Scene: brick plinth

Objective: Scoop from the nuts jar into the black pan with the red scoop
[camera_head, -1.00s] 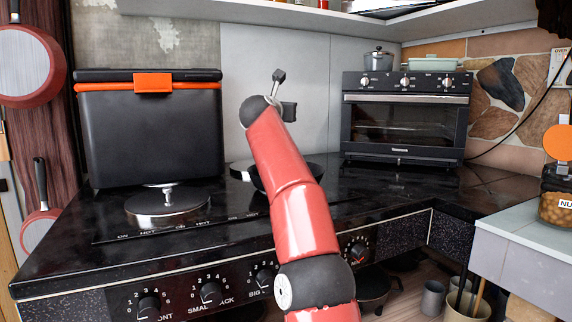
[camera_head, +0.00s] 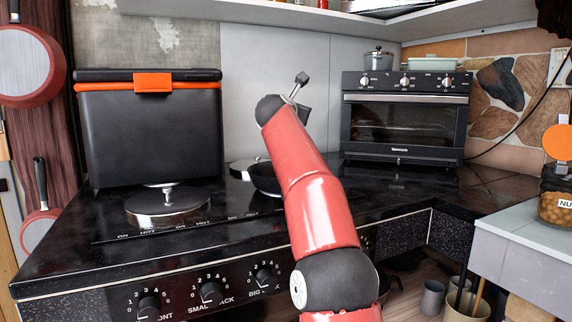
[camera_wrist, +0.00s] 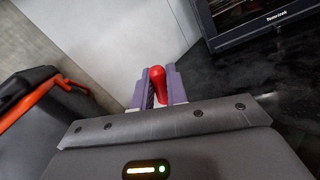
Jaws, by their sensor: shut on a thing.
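My gripper (camera_wrist: 160,90) has its two purple fingers shut on the red handle of the red scoop (camera_wrist: 158,83) in the wrist view. The scoop's bowl does not show there, so I cannot tell what it holds. In the head view my arm hides the fingers. The black pan (camera_head: 264,179) is on the stove behind my arm, which covers its right part; its inside is not visible. The nuts jar (camera_head: 556,196), with brown nuts inside, stands at the far right edge with its orange lid (camera_head: 558,142) raised.
A black box with an orange latch (camera_head: 150,130) stands at the stove's back left. A toaster oven (camera_head: 405,120) stands behind on the right. The dark counter before the oven is clear. A shelf runs overhead.

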